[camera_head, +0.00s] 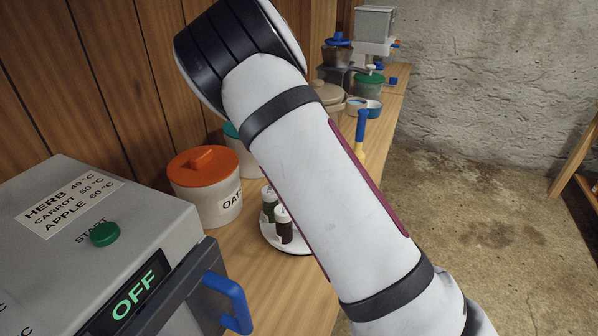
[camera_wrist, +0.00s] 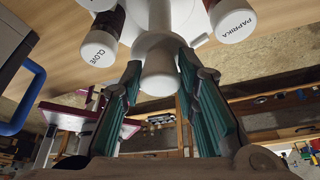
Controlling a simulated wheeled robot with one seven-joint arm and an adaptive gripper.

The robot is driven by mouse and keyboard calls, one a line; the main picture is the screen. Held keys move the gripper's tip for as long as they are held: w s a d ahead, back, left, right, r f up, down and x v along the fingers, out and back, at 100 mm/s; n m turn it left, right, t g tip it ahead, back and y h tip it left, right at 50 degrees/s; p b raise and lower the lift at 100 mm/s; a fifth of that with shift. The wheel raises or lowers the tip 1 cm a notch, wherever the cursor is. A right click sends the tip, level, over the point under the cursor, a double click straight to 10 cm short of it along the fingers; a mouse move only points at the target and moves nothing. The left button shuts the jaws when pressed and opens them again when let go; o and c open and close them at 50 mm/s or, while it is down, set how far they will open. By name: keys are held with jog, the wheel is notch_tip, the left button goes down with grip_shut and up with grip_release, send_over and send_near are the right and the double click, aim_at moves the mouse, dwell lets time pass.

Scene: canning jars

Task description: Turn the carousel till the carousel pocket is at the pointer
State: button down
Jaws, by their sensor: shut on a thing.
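The carousel is a low white round stand; its rim (camera_head: 268,236) shows in the head view on the wooden counter, partly behind my arm. Dark bottles with white caps (camera_head: 284,212) stand on it. In the wrist view my gripper (camera_wrist: 158,70) has its two green-padded fingers on either side of a white round knob (camera_wrist: 159,78) and is shut on it. A clove jar (camera_wrist: 98,46) is left of the knob and a paprika jar (camera_wrist: 234,20) is right. My gripper is hidden in the head view. I cannot make out the pointer or an empty pocket.
A grey dehydrator (camera_head: 150,225) with a blue handle (camera_head: 230,300) and an OFF display is at the left front. An orange-lidded oats canister (camera_head: 205,185) stands behind the carousel. More containers and a grey appliance (camera_head: 375,22) line the counter's far end. Floor is open at right.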

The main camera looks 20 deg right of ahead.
jog(key=shift+w+m+y+b, duration=0.1)
jog(key=shift+m+y+b, duration=0.3)
jog(key=shift+m, duration=0.8)
jog(key=shift+m+y, duration=0.3)
jog(key=shift+m, duration=0.3)
jog(key=c, duration=1.2)
grip_release()
jog(key=v, duration=1.2)
jog(key=shift+w, duration=0.2)
jog(key=shift+f, duration=0.15)
